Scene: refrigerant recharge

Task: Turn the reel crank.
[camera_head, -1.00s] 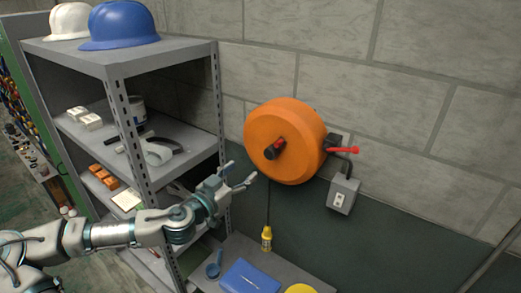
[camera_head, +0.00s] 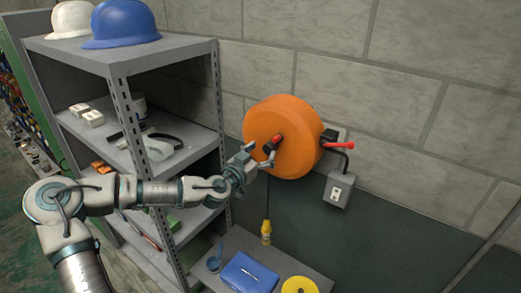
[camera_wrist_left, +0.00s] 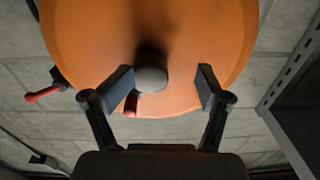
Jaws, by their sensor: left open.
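The orange hose reel (camera_head: 298,120) is fixed to the block wall. On its front face is the crank, with a red arm (camera_head: 277,140) and a dark knob (camera_head: 268,149). My left gripper (camera_head: 261,154) is open right at the knob. In the left wrist view, the rounded grey knob (camera_wrist_left: 151,80) stands between the two open fingers of the gripper (camera_wrist_left: 165,82), nearer the left finger. Part of the red arm (camera_wrist_left: 130,104) shows below it. Whether a finger touches the knob is unclear. My right gripper is not in view.
A red-handled lever (camera_head: 340,145) and a grey outlet box (camera_head: 339,189) are right of the reel. A yellow plug (camera_head: 266,231) hangs below it, over a low surface with a blue case (camera_head: 249,274) and a yellow disc (camera_head: 299,285). A grey shelf (camera_head: 186,150) stands left.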

